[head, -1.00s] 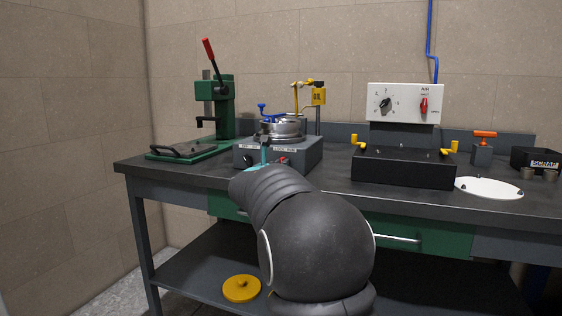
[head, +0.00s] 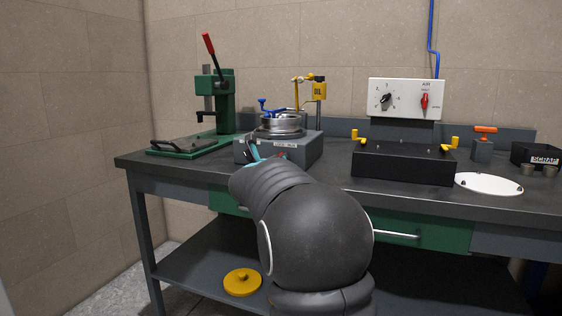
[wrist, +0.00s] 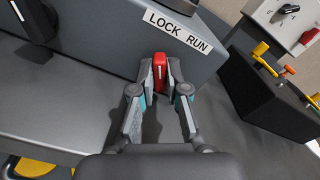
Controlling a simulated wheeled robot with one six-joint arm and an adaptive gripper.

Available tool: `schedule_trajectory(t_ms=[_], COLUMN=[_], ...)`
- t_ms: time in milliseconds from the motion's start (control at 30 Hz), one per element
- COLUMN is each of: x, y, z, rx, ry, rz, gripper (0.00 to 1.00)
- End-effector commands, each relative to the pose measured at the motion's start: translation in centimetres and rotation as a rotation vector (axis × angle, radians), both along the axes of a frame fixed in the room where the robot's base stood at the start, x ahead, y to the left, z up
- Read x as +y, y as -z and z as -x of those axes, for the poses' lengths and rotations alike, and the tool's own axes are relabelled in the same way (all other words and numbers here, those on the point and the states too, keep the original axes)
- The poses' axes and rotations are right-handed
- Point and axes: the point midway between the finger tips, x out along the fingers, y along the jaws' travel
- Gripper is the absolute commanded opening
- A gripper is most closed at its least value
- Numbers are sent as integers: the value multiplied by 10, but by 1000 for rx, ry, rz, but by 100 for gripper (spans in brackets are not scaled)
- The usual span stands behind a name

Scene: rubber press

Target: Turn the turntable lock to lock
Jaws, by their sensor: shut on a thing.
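The turntable lock is a small red knob (wrist: 160,72) on the front face of the grey turntable base (wrist: 195,62), below a "LOCK RUN" label (wrist: 178,27) in the wrist view. My gripper (wrist: 161,78) has a finger on each side of the red knob and is shut on it. In the head view the grey base (head: 306,152) stands on the bench with a round metal turntable (head: 281,125) on top. My own arm hides most of the lock and gripper there; only a sliver of red shows.
A green press (head: 222,105) with a red lever stands left of the turntable. A black box (head: 403,166) with yellow clamps and a white control panel (head: 404,98) stand to the right. A white disc (head: 488,184) lies near the bench's front edge.

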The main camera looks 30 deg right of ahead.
Motion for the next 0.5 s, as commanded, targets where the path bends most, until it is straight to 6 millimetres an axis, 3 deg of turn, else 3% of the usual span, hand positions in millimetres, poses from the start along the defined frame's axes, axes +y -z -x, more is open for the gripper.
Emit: schedule_trajectory(t_ms=[267,300,367,400,500], x=[0,0,0,0,0], y=[1,1,1,0,0], z=[0,0,0,0,0], rx=[3,3,3,2,2], ry=[-1,-1,-1,-1,-1], rz=[1,1,1,1,1], gripper=[0,18,33,39,39])
